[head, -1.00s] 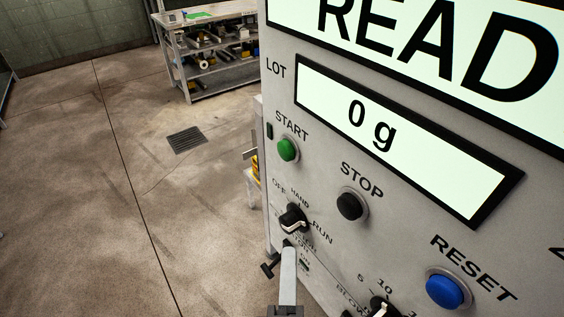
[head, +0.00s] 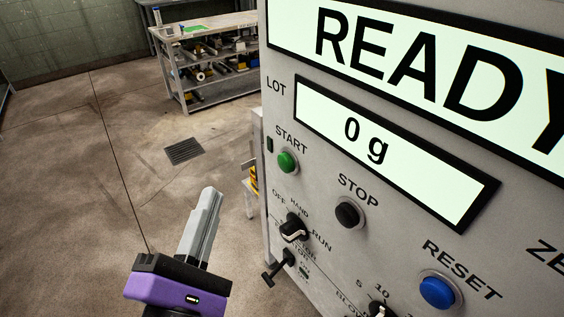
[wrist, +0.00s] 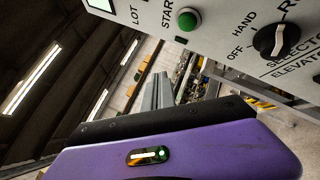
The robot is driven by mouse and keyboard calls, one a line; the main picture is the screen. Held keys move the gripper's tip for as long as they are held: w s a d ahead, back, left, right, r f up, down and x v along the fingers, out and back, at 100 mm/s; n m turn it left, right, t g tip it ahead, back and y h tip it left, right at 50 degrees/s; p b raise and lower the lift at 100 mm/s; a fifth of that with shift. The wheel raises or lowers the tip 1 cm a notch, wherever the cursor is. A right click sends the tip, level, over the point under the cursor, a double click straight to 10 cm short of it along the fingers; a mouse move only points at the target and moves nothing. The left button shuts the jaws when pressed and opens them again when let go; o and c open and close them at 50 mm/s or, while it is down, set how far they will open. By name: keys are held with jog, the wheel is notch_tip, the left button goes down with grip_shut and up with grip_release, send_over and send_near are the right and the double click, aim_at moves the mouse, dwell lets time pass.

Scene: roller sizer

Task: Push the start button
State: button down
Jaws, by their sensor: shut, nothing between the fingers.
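The green start button (head: 287,162) sits on the grey control panel (head: 330,180) under the word START. It also shows near the top of the wrist view (wrist: 187,20). My gripper (head: 208,192), purple and black with grey fingers, is shut and empty. In the head view it is left of the panel and lower than the button, with its fingers pointing up. It is apart from the button and the panel. In the wrist view the fingertips (wrist: 158,80) are below and left of the button.
A black stop button (head: 348,214), a blue reset button (head: 437,292) and a black selector knob (head: 294,229) are near the start button. The display (head: 420,70) reads READY, with 0 g below. A workbench (head: 205,60) stands behind, with open floor left.

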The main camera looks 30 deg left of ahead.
jog(key=shift+w+d, duration=0.1)
jog(key=w+d+p, duration=0.1)
jog(key=w+d, duration=0.2)
jog(key=w, duration=0.5)
jog(key=shift+p, duration=0.4)
jog(key=shift+w+d, duration=0.1)
jog(key=shift+d, duration=0.05)
dwell(1.6)
jog(key=shift+w+d, duration=0.15)
jog(key=shift+w, duration=0.15)
jog(key=shift+w+d+p, duration=0.2)
jog(key=shift+w+p, duration=0.2)
jog(key=shift+w, duration=0.05)
dwell(1.0)
jog(key=shift+s+a, duration=0.35)
jog(key=shift+s, duration=0.5)
jog(key=shift+s+a+b, duration=0.2)
jog(key=shift+s+a, duration=0.1)
jog(key=shift+s, duration=0.5)
jog(key=shift+s+a+b, duration=0.15)
jog(key=shift+s+a, duration=0.2)
jog(key=shift+s, duration=0.4)
jog(key=shift+s+a+b, duration=0.2)
jog(key=shift+s+a, duration=0.1)
jog(key=shift+s, duration=0.5)
